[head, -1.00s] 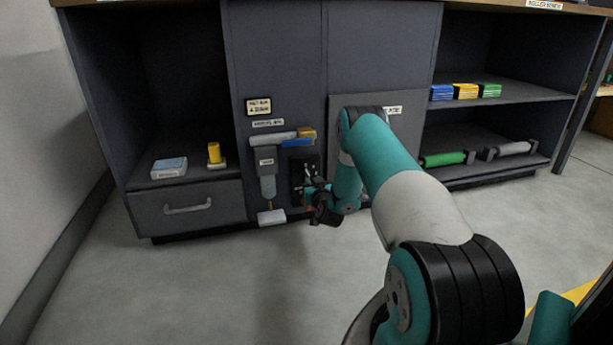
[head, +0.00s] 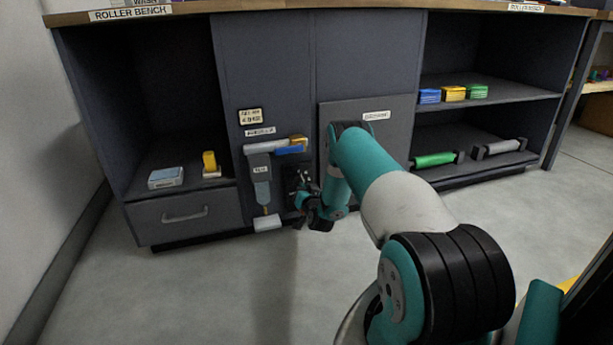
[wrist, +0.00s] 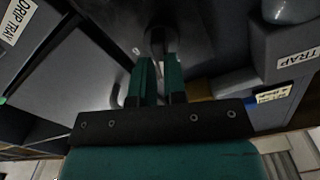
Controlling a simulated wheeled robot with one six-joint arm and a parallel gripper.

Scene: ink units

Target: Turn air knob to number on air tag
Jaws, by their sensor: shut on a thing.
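My gripper (head: 303,197) is at the black panel (head: 293,178) low on the cabinet front. In the wrist view my gripper (wrist: 158,68) has its two green fingers shut on a dark knob (wrist: 157,40), one finger on each side. The knob's number marks cannot be read, and the fingers and arm hide most of the panel in the head view. A cream tag (head: 250,116) is on the cabinet above and left of the panel. Its print is too small to read. A cream tag also shows in the wrist view (wrist: 273,95), blurred.
A drip tray label (wrist: 17,20) shows in the wrist view. Open shelves flank the cabinet. The floor (head: 230,290) in front is clear.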

